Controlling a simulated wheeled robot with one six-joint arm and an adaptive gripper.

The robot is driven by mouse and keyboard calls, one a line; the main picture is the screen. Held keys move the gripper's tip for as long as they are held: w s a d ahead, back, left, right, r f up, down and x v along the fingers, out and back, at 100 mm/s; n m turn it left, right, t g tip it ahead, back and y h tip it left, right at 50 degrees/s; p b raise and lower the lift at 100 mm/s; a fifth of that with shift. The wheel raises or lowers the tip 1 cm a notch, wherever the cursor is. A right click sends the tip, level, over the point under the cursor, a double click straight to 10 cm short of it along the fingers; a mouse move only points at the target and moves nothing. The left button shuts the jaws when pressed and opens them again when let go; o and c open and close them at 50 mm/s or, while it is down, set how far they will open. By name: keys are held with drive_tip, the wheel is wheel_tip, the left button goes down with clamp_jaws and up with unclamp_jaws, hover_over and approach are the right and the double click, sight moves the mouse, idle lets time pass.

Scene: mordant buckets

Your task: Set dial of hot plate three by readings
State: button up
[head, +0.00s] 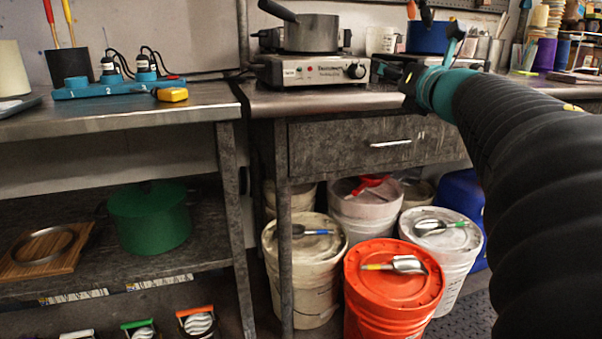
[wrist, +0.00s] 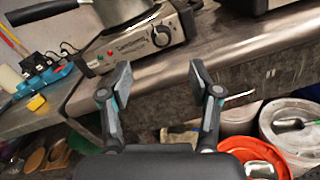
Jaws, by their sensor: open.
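A silver hot plate (head: 312,72) stands on the metal bench with a grey pot (head: 312,33) on it. Its black dial (head: 356,71) is at the right of its front panel, and a red light is at the left. In the wrist view the dial (wrist: 160,39) shows above and between my fingers, with a pale mark that is too small to read. My gripper (wrist: 158,80) is open and empty, apart from the dial. In the head view my arm comes in from the right, with its end just right of the hot plate.
A blue pot (head: 427,38) stands behind my arm's end. A teal power strip (head: 118,87) and yellow device (head: 171,94) lie on the left bench. A drawer (head: 370,143) is below the bench edge. Lidded buckets, one orange (head: 392,312), fill the floor.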

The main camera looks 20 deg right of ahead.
drive_tip(key=s+a+f+m+g+h+p, duration=0.2)
drive_tip(key=s+f+m, duration=0.4)
drive_tip(key=m, duration=0.7)
drive_tip(key=s+a+f+m+g+h+p, duration=0.2)
drive_tip(key=s+a+f+m+g+p, duration=0.2)
drive_tip(key=f+m, duration=0.5)
drive_tip(key=s+a+m+g, duration=0.1)
drive_tip(key=s+a+m, duration=0.1)
drive_tip(key=m, duration=0.2)
drive_tip(key=shift+s+a+m+g, duration=0.15)
drive_tip(key=shift+a+m+g, duration=0.15)
drive_tip(key=shift+a, duration=0.05)
drive_tip(key=shift+f, duration=0.1)
